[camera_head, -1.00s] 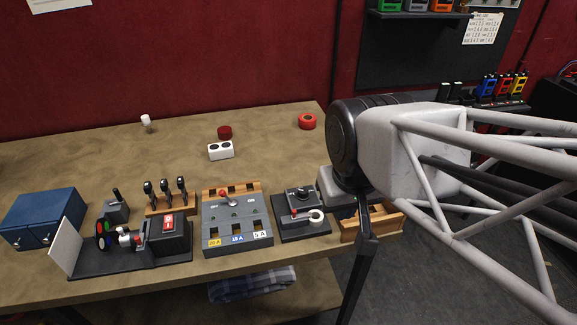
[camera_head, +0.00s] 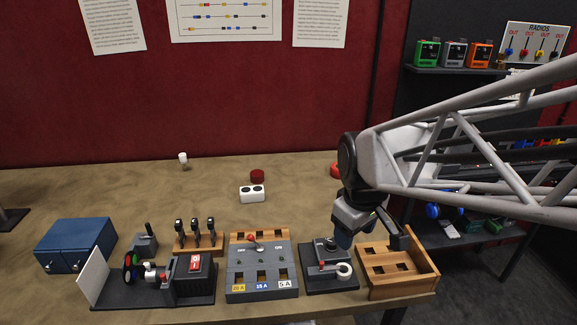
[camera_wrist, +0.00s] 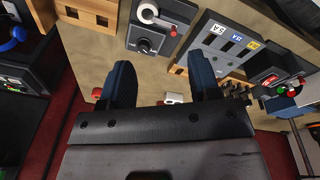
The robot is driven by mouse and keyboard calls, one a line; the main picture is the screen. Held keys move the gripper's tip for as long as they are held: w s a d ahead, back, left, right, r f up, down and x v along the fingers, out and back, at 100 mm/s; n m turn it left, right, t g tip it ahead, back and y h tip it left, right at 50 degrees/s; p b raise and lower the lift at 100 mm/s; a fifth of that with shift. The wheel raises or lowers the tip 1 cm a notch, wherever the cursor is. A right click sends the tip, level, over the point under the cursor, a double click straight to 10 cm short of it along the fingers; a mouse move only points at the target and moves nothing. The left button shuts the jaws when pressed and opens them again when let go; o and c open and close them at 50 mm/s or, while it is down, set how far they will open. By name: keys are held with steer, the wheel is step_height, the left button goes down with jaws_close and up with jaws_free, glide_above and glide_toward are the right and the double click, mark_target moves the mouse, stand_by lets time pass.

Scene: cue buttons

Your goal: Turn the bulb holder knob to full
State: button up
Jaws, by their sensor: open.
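The bulb holder (camera_head: 322,278) is a dark flat box near the table's front edge, with a white ring socket (camera_head: 344,270) and a small red lever. Its round black knob (camera_wrist: 144,45) shows clearly in the wrist view, with the white ring (camera_wrist: 147,12) above it there. In the head view, my gripper hides part of the knob's end. My gripper (camera_head: 370,238) is open and empty, above and to the right of the bulb holder. In the wrist view its two blue fingers (camera_wrist: 160,66) are spread apart, and the knob appears beyond them, nearer the left finger.
A wooden tray (camera_head: 402,290) stands just right of the bulb holder. A grey fuse panel (camera_head: 262,282) stands close on its left. A white bulb (camera_head: 183,160), a red button (camera_head: 257,176) and a white two-hole block (camera_head: 252,193) lie farther back, where the table is mostly clear.

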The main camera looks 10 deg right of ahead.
mark_target(332, 244)
steer(key=w+f+n, duration=0.3)
steer(key=w, duration=0.1)
steer(key=w+f+n+g, duration=0.1)
steer(key=w+f+n, duration=0.1)
steer(key=w, duration=0.3)
steer(key=w+f+n, duration=0.3)
steer(key=w+f, duration=0.1)
steer(key=w, duration=0.1)
steer(key=shift+d+n+g, duration=0.25)
steer(key=shift+n+g, duration=0.05)
steer(key=shift+f, duration=3.85)
steer(key=shift+c, duration=0.3)
steer(key=c, duration=0.9)
